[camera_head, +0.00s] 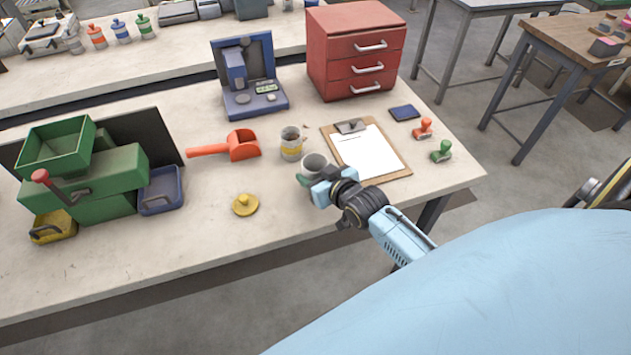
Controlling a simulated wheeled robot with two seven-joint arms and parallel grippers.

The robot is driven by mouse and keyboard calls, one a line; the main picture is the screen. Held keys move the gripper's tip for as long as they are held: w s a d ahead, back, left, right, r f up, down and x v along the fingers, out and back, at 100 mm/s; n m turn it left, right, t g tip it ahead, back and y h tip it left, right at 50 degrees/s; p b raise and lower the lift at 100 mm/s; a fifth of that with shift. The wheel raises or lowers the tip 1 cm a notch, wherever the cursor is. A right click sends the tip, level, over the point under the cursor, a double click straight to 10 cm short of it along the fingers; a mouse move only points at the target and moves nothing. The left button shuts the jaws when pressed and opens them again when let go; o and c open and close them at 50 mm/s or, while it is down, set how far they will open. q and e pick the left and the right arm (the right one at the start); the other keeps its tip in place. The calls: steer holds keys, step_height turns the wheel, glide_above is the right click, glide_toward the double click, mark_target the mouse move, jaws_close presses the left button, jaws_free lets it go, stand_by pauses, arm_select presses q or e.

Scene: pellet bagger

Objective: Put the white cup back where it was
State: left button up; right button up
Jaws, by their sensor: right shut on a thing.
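A white cup (314,162) with a dark inside stands near the front middle of the table, partly hidden by my gripper. A green part shows at its lower left. My right gripper (322,184) is at the near side of this cup and shut on it. The fingertips are small and partly hidden, and I cannot tell whether the cup touches the table. My left gripper is not in view.
A clipboard (388,166) lies close on the right, with orange (423,129) and green (441,151) stamps beyond. A red scoop (240,146) and yellow lid (245,205) lie left.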

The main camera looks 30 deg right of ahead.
steer(key=shift+f, duration=1.35)
steer(key=shift+f+b, duration=0.15)
steer(key=shift+b, duration=0.15)
steer(key=o, duration=1)
steer(key=p+v, duration=0.1)
steer(key=v, duration=1.1)
steer(key=shift+p, duration=0.3)
